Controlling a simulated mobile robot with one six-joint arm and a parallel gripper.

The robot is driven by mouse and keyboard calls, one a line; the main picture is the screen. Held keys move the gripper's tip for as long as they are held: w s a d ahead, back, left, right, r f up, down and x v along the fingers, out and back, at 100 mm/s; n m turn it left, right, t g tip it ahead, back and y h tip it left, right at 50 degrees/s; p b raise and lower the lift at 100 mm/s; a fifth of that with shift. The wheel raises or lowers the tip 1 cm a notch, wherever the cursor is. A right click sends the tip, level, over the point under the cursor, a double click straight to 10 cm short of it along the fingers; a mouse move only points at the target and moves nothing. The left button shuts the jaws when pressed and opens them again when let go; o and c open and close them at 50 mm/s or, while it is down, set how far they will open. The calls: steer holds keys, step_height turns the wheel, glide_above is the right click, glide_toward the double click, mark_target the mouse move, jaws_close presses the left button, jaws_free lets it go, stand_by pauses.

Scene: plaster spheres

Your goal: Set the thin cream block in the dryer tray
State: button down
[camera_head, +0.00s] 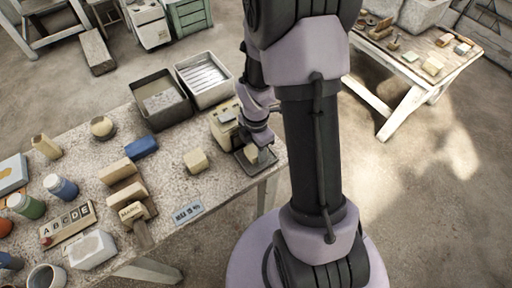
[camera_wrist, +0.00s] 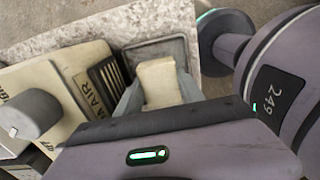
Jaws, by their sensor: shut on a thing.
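The thin cream block (camera_wrist: 157,76) is held between the two grey fingers of my gripper (camera_wrist: 160,92) in the wrist view. The dryer tray (camera_wrist: 182,46) is a shallow dark-grey tray, and the block appears over it. I cannot tell whether the block touches the tray floor. The dryer (camera_wrist: 42,88) is a cream machine with a dark slotted grille and "AIR" lettering, beside the tray. In the head view, my gripper (camera_head: 261,154) is at the tray (camera_head: 246,169) by the table's right end; the wrist partly hides the dryer (camera_head: 223,125).
A loose cream block (camera_head: 196,161) and a blue block (camera_head: 142,147) lie left of the dryer. A dark bin (camera_head: 160,98) and a light ribbed bin (camera_head: 205,78) stand at the back. Jars and wooden blocks crowd the left. The table's right edge is close to the tray.

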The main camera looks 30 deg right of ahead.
steer(key=shift+f+b, duration=0.65)
steer(key=shift+f, duration=0.25)
steer(key=c, duration=0.7)
jaws_free()
steer(key=shift+o, duration=0.2)
steer(key=shift+r, duration=0.15)
step_height(320, 180, up, 4)
steer(key=p, duration=0.4)
